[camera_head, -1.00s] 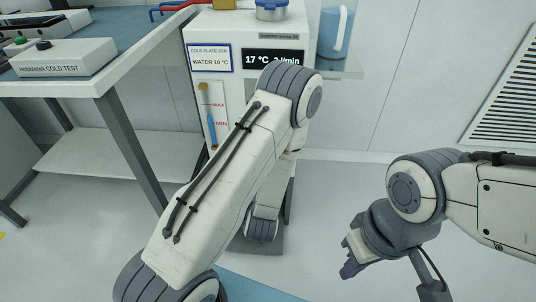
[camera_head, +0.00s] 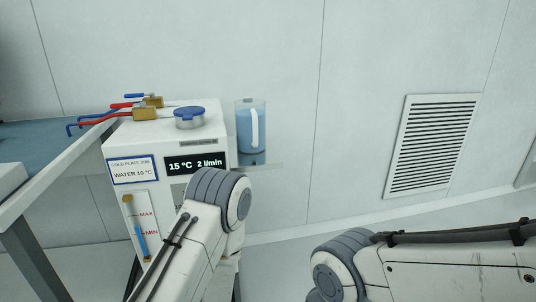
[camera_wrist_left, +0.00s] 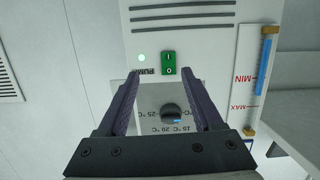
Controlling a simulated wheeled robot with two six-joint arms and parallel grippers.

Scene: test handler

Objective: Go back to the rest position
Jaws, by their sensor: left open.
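My left gripper (camera_wrist_left: 161,76) is open and empty in the left wrist view. Its two dark fingers show on either side of a black temperature knob (camera_wrist_left: 172,113) on the chiller's front; I see no contact with it. A green pump switch (camera_wrist_left: 168,64) is just beyond the fingertips, with a lit lamp beside it. In the head view the white chiller (camera_head: 120,230) shows "15 °C 2 l/min" on its display (camera_head: 195,163). My left arm hides its lower front and my left gripper there. My right arm enters at lower right, its gripper out of frame.
A blue-lidded filler cap (camera_head: 190,118) and brass valves (camera_head: 146,113) with red and blue handles sit on the chiller. A blue jug (camera_head: 251,132) stands right of it on a shelf. A workbench (camera_head: 40,187) is at left. A wall vent (camera_head: 432,146) is at right.

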